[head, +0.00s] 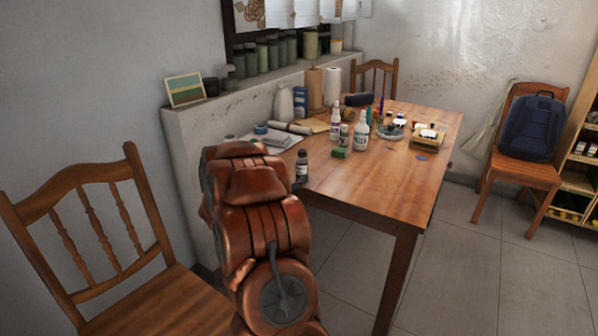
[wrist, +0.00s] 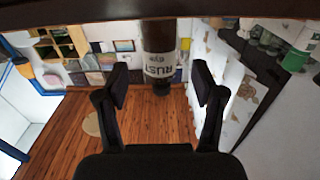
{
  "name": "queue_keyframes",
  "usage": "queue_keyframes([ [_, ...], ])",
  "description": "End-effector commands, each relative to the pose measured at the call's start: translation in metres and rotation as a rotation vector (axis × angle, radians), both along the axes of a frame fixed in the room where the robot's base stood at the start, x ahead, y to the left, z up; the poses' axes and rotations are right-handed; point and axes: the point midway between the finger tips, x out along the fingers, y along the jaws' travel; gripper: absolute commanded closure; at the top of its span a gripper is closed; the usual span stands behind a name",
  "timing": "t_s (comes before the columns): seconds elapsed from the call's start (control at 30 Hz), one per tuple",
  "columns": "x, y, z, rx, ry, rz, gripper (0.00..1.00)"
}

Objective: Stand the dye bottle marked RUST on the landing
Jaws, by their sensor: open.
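The RUST dye bottle (wrist: 158,40) is dark with a white label. It shows upside down in the wrist view, with the table's dark edge along the top. My gripper (wrist: 161,84) is open, one finger on each side of the bottle's dark cap end, with gaps on both sides. In the head view a small dark bottle (head: 301,166), apparently the same one, stands upright at the table's near left edge beside my arm. Its label is too small to read there. My gripper is hidden behind my arm in the head view. I cannot make out the landing.
A chair (head: 95,230) stands at the near left. A chair with a backpack (head: 530,128) is at right. The tiled floor (head: 480,265) right of the table is clear.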

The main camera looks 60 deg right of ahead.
Motion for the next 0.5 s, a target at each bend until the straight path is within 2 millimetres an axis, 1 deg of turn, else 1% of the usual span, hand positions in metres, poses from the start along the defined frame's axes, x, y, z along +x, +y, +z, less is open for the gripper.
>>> queue_keyframes([
  [0.03,0.001,0.011,0.001,0.001,-0.001,0.005,0.32],
  [0.23,0.0,0.042,0.001,0.001,-0.002,0.004,0.32],
  [0.33,-0.001,0.053,0.0,0.003,-0.001,0.004,0.32],
  [0.5,-0.002,0.064,0.0,0.001,-0.002,0.001,0.32],
])
